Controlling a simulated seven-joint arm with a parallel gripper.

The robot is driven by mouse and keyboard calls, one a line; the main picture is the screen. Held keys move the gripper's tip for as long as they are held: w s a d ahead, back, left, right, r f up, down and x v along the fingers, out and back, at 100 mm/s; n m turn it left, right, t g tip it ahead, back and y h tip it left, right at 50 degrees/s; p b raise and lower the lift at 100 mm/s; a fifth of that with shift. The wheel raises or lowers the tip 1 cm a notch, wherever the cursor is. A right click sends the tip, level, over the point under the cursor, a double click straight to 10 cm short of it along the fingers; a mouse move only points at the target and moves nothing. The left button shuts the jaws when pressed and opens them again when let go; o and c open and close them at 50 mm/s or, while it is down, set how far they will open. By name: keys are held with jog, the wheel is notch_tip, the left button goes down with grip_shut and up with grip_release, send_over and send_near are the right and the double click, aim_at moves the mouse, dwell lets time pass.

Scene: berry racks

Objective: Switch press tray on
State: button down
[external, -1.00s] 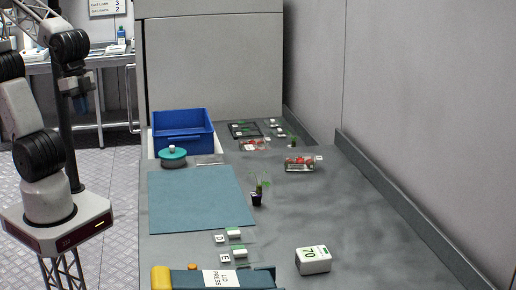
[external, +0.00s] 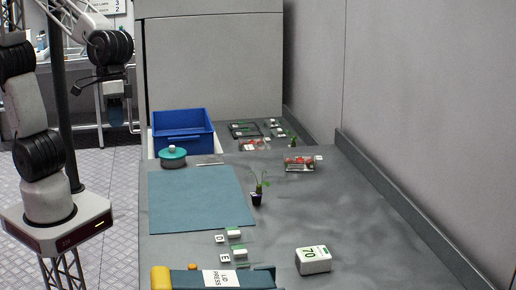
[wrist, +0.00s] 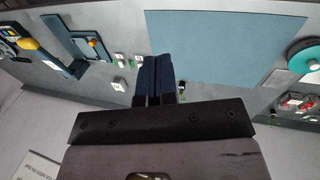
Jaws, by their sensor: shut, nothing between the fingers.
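The lid press (external: 222,279) stands at the near edge of the bench, partly cut off by the frame. It has a blue body, a white "LID PRESS" label, a yellow end (external: 161,278) and a small orange part (external: 192,267). In the wrist view the press (wrist: 70,45) is at the upper left, with the orange part (wrist: 92,42) on it. No clear on or off sign shows. My gripper (external: 115,118) hangs left of the bench, well away from the press. In the wrist view its dark blue fingers (wrist: 159,68) are together and empty.
A blue bin (external: 183,145), a teal round container (external: 173,161) and a teal mat (external: 197,200) are on the bench. A small potted plant (external: 257,195), a white "70" block (external: 313,261) and a berry punnet (external: 299,164) stand right of the mat. Walls bound the back and right.

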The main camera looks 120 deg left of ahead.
jog(key=w+d+f+n, duration=0.1)
jog(key=w+f+n, duration=0.3)
jog(key=w, duration=0.5)
jog(key=w+d+f+n+h, duration=0.1)
jog(key=w+f+n, duration=0.3)
jog(key=w, duration=0.5)
jog(key=w+d+f+n+h, duration=0.1)
jog(key=w+f+n, duration=0.2)
jog(key=w+n, duration=0.3)
jog(key=w, duration=0.4)
jog(key=shift+d+f+n, duration=0.2)
jog(key=shift+f+n, duration=0.1)
jog(key=shift+f, duration=0.1)
jog(key=shift+f, duration=0.1)
jog(key=x, duration=0.9)
jog(key=shift+f, duration=0.1)
jog(key=shift+w+d+f, duration=0.3)
jog(key=shift+w+d, duration=0.25)
jog(key=shift+d, duration=0.3)
jog(key=shift+w+d, duration=0.3)
jog(key=shift+d, duration=0.2)
jog(key=shift+w+d, duration=0.35)
jog(key=shift+d, duration=0.15)
